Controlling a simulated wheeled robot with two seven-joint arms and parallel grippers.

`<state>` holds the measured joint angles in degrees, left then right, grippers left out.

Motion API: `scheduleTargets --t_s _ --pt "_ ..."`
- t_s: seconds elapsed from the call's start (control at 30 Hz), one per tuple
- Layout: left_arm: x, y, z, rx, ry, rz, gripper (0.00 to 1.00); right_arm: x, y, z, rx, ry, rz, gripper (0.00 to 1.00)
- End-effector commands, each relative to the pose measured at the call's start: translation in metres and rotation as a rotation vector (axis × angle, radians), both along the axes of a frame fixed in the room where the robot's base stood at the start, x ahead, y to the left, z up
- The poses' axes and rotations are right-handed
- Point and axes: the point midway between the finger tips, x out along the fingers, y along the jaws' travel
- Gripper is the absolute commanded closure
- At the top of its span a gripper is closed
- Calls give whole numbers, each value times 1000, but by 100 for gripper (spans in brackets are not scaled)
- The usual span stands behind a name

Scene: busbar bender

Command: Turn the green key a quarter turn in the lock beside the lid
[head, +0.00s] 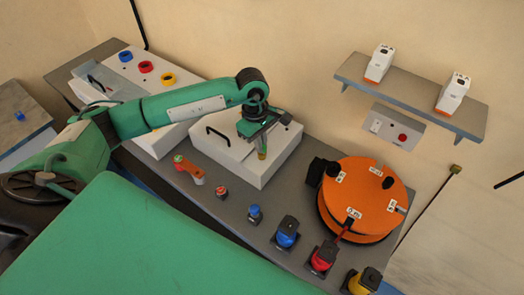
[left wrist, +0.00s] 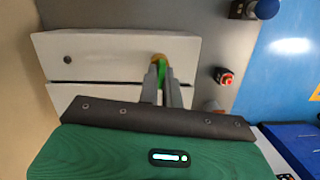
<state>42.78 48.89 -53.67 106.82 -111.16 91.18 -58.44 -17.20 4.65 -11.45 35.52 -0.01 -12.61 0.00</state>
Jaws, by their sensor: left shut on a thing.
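My left gripper (head: 262,144) is shut on the green key at the white box (head: 271,166). In the left wrist view, a thin green strip of the key (left wrist: 162,73) shows between the fingers (left wrist: 161,80). The yellow brass lock (left wrist: 158,57) is just beyond the fingertips; it also shows below the gripper in the head view (head: 262,155). The fingers hide most of the key, so its angle is unclear. The lid with its black handle (head: 217,135) is left of the gripper in the head view. My right gripper is not in view.
A red button (head: 221,191) and an orange lever piece (head: 190,167) stand in front of the box. Blue (head: 287,233), red (head: 323,257) and yellow (head: 363,281) pieces line the front edge. A large orange disc (head: 370,200) stands right; a shelf (head: 415,97) hangs behind.

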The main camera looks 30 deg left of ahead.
Motion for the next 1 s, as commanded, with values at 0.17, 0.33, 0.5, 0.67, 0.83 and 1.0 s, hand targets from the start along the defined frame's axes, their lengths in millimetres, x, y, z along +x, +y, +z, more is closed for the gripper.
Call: scheduleTargets --t_s 0.17,0.33,0.5,0.67,0.83,1.0 --pt "1 -1 -7 -1 -3 -163 100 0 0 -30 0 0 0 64" --pt "2 -1 -5 0 -3 -306 100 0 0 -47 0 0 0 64" --pt "1 -1 -2 -1 1 -367 100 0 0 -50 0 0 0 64" --pt "1 -1 -1 0 1 -368 100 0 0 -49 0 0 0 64" --pt "2 -1 -3 0 -1 -388 100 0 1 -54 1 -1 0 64" --pt "3 -2 -7 0 -3 -522 100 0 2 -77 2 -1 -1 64"
